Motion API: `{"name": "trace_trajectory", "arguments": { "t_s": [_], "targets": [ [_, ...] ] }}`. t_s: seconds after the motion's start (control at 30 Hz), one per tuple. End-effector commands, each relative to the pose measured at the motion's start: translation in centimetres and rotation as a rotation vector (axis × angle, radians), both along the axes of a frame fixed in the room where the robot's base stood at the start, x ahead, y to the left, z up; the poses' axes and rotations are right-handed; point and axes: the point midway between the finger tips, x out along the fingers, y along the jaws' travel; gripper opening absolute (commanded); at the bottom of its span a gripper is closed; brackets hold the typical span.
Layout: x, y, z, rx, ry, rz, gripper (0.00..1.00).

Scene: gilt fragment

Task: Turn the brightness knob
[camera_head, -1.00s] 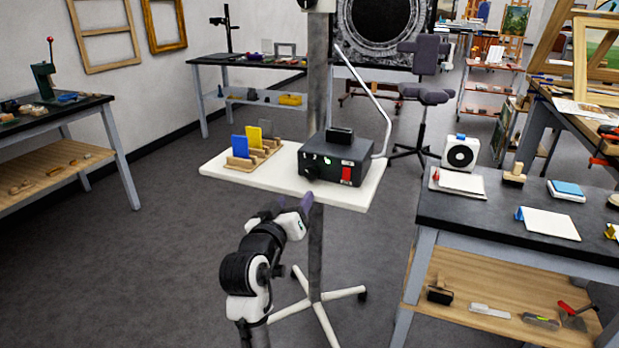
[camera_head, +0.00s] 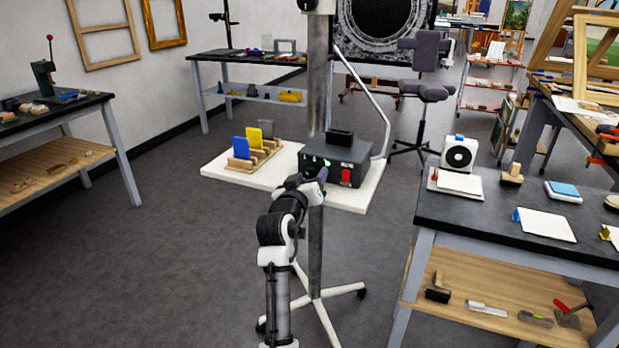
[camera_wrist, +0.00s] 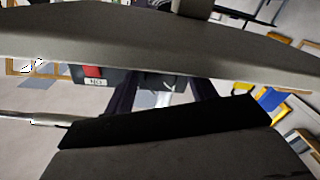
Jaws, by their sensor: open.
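A black control box (camera_head: 335,158) stands on a white board fixed to a pole. Its front carries a red switch (camera_head: 345,176) at the right and a small green light (camera_head: 327,162). My gripper (camera_head: 318,176) is open, at the left-middle of the box front, and its hand hides part of that front. In the wrist view the box appears upside down, with the red switch (camera_wrist: 92,71) left of the fingers. The open fingers (camera_wrist: 165,88) point at the box front. The knob cannot be made out clearly; contact with it cannot be told.
The white board (camera_head: 228,172) also bears a wooden rack (camera_head: 252,160) with blue, yellow and dark cards, left of the box. A bent light tube (camera_head: 372,95) rises behind. A black-topped bench (camera_head: 470,215) stands right. Floor at left is clear.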

Motion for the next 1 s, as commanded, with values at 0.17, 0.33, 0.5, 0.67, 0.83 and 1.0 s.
{"name": "trace_trajectory", "arguments": {
  "t_s": [0.17,0.33,0.5,0.67,0.83,1.0],
  "targets": [
    [-0.02,0.0,0.0,0.0,0.0,0.0,0.39],
    [-0.03,0.01,0.0,0.0,0.0,0.0,0.17],
    [-0.04,0.01,-0.05,0.004,-0.001,0.0,0.11],
    [-0.04,0.01,-0.18,0.036,-0.012,0.0,0.11],
    [-0.04,0.01,-0.41,0.119,-0.04,0.0,0.11],
    [-0.04,-0.02,-0.53,0.241,-0.08,-0.001,0.11]
  ]
}}
